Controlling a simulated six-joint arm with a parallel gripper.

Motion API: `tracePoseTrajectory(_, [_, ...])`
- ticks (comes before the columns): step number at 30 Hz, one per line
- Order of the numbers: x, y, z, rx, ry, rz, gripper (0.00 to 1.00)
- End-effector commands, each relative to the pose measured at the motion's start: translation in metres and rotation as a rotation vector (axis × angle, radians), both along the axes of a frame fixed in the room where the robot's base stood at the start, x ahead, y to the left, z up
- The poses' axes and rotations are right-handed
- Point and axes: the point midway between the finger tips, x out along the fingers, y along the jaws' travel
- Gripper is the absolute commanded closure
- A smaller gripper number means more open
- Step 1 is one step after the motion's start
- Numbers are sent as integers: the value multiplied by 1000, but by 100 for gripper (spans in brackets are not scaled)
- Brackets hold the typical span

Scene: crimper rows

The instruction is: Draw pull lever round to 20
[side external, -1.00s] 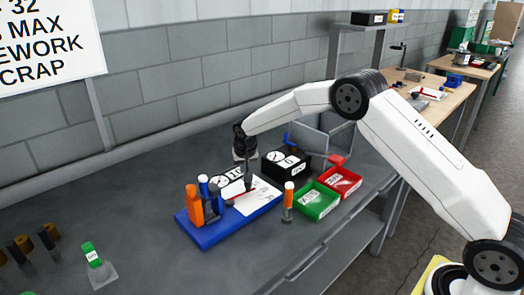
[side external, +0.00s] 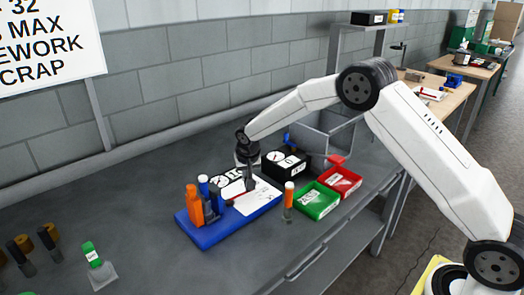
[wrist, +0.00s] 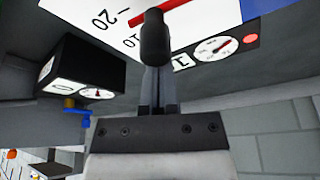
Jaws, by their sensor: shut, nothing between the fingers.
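The blue base (side external: 192,232) carries a white scale plate (side external: 263,196) with a red lever (side external: 238,197) across it. My gripper (side external: 249,187) points down, shut and empty, over the plate near the lever. In the wrist view, my fingers (wrist: 157,90) are together behind a dark rounded knob (wrist: 155,38), which overlaps the fingertips; I cannot tell if they touch it. The red lever (wrist: 148,14) passes behind the knob, its visible left end near the printed 20 (wrist: 103,19) and 10 (wrist: 130,43). The lever's exact reading is partly hidden.
Orange and blue-topped handles (side external: 194,205) stand on the base's left side. A black gauge box (side external: 286,164) is behind to the right. An orange-topped tool (side external: 288,200), a green tray (side external: 316,202) and a red tray (side external: 341,182) lie right.

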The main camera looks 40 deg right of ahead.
Motion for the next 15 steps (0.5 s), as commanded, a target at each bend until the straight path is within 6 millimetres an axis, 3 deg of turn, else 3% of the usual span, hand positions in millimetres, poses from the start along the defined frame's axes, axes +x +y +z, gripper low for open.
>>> tracePoseTrajectory(15, [-10, 4, -1, 0, 3, 1, 100])
